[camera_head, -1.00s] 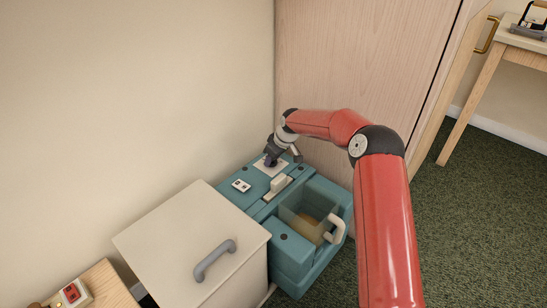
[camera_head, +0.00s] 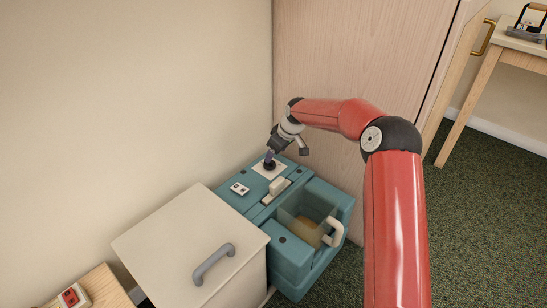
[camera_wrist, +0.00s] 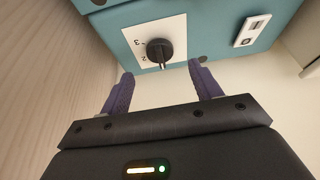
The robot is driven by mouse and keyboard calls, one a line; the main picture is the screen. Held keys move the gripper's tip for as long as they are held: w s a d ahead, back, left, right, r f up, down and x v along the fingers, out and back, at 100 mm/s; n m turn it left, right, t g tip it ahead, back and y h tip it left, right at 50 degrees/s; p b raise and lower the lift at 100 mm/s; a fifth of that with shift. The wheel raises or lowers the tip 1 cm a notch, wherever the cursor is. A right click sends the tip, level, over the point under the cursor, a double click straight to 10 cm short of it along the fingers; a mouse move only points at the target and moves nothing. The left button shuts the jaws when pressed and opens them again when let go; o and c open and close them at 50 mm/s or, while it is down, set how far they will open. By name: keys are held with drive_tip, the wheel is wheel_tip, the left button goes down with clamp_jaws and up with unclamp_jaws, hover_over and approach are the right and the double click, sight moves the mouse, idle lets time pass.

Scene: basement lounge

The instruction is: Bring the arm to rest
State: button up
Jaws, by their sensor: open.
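My arm reaches in from the right of the head view, bent down at the elbow. My gripper (camera_head: 270,155) is just above the dark knob (camera_head: 269,166) on the teal machine (camera_head: 232,197). In the wrist view my gripper (camera_wrist: 161,70) is open, its two purple fingers spread wide with nothing between them. The black knob (camera_wrist: 159,51) sits on a white numbered plate (camera_wrist: 140,35) just beyond the fingertips, apart from them.
A clear jug (camera_head: 306,217) with a pale handle sits in the machine's recess. A white cabinet (camera_head: 170,235) with a grey handle stands at the left. A wooden panel (camera_head: 350,55) rises close behind my arm. Green carpet (camera_head: 480,220) is open at the right.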

drive_tip(key=shift+v, duration=0.9)
drive_tip(key=s+d+r+m+h+p, duration=0.1)
drive_tip(key=s+d+r, duration=0.2)
drive_tip(key=s+r, duration=0.4)
drive_tip(key=s+d+r+m+t+h, duration=0.1)
drive_tip(key=s+d+r+m+h, duration=0.1)
drive_tip(key=s+d+r, duration=0.35)
drive_tip(key=s+d+r+m+h+p, duration=0.1)
drive_tip(key=s+d+r, duration=0.1)
drive_tip(key=s+r, duration=0.6)
drive_tip(key=s+d+m+t, duration=0.1)
drive_tip(key=s+d+m, duration=0.2)
drive_tip(key=s, duration=0.8)
drive_tip(key=s+d+r+m+p, duration=0.1)
drive_tip(key=s+d+m, duration=0.2)
drive_tip(key=s, duration=0.9)
drive_tip(key=shift+s+d+r+m+t, duration=0.2)
drive_tip(key=shift+d+m+t, duration=0.15)
drive_tip(key=shift+d, duration=0.35)
